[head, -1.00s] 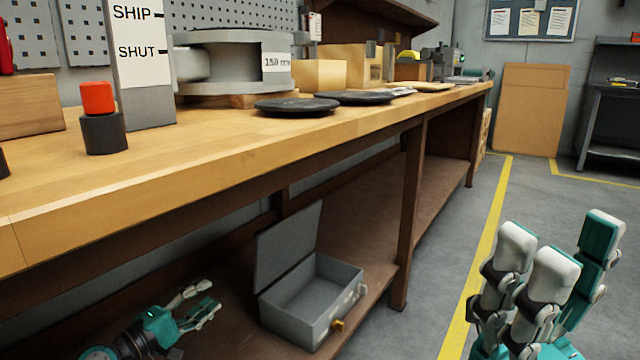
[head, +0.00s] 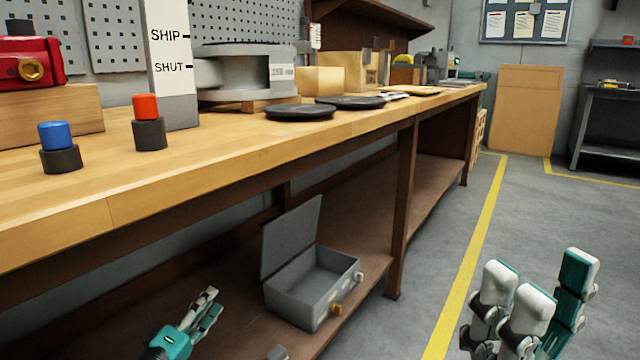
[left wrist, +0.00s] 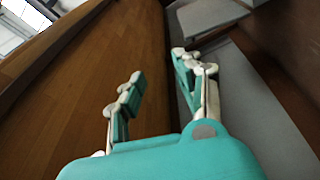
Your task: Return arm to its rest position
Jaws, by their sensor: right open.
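My left gripper (head: 213,300) is at the lower left of the head view, in front of the bench's lower shelf and left of an open grey metal box (head: 312,285). In the left wrist view its fingers (left wrist: 157,68) stand apart with nothing between them, the brown shelf wood and grey floor behind. My right gripper (head: 538,290) is at the lower right of the head view, over the floor. Its white and teal fingers are spread and empty, pointing up. Both grippers are clear of the bench top.
The wooden bench (head: 230,165) carries a blue knob (head: 56,136), a red knob (head: 146,108), a red valve part (head: 30,65), a SHIP/SHUT post (head: 172,60), a grey valve body (head: 240,72) and black discs (head: 300,110). Open floor (head: 560,215) lies right of the bench.

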